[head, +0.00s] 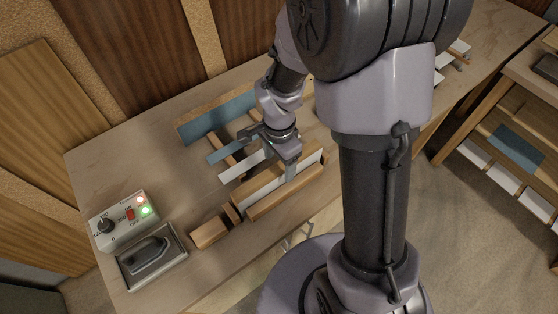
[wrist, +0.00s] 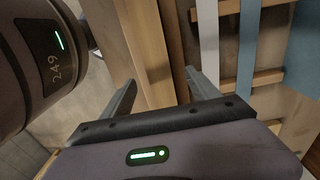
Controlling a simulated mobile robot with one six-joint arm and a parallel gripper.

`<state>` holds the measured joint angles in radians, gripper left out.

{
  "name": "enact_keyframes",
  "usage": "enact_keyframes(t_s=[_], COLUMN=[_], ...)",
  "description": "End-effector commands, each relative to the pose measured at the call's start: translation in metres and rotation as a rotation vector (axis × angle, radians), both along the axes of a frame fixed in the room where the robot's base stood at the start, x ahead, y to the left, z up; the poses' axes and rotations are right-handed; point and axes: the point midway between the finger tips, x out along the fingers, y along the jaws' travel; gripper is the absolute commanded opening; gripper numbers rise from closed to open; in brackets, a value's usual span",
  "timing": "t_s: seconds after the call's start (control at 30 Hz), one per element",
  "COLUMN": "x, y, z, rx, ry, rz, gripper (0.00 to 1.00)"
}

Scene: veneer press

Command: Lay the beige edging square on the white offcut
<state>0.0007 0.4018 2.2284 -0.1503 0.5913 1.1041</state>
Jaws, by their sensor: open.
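My gripper (head: 285,167) is open and points down at a wooden rack on the workbench. In the wrist view, its two fingers (wrist: 160,78) stand on either side of pale wooden rails or boards (wrist: 150,40); I cannot tell whether they touch. A white piece (head: 308,161) stands on edge between the wooden rails in the head view. A flat white strip (head: 241,169) lies left of my gripper and also shows in the wrist view (wrist: 208,35). I cannot tell which white piece is the offcut. I cannot pick out the beige edging square; it may be hidden by the gripper or rails.
A blue-grey strip (head: 226,152) and a blue panel (head: 215,117) lie behind the white strip, across wooden bars. A control box (head: 124,218) with lit lamps and an iron in a tray (head: 152,257) are at the bench's left. The left back bench top is clear.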

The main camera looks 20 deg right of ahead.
Motion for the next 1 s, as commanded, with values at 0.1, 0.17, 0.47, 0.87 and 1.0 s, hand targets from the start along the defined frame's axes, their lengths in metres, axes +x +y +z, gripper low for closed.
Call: enact_keyframes(t_s=[0.1, 0.17, 0.47, 0.87, 1.0], x=[0.0, 0.0, 0.001, 0.0, 0.0], y=[0.0, 0.0, 0.0, 0.0, 0.0], z=[0.0, 0.0, 0.028, 0.153, 0.171], rx=[0.0, 0.0, 0.0, 0.0, -0.001], ry=[0.0, 0.0, -0.004, -0.003, -0.001], rz=[0.0, 0.0, 0.0, 0.0, 0.0], gripper=[0.77, 0.77, 0.77, 0.77, 0.77])
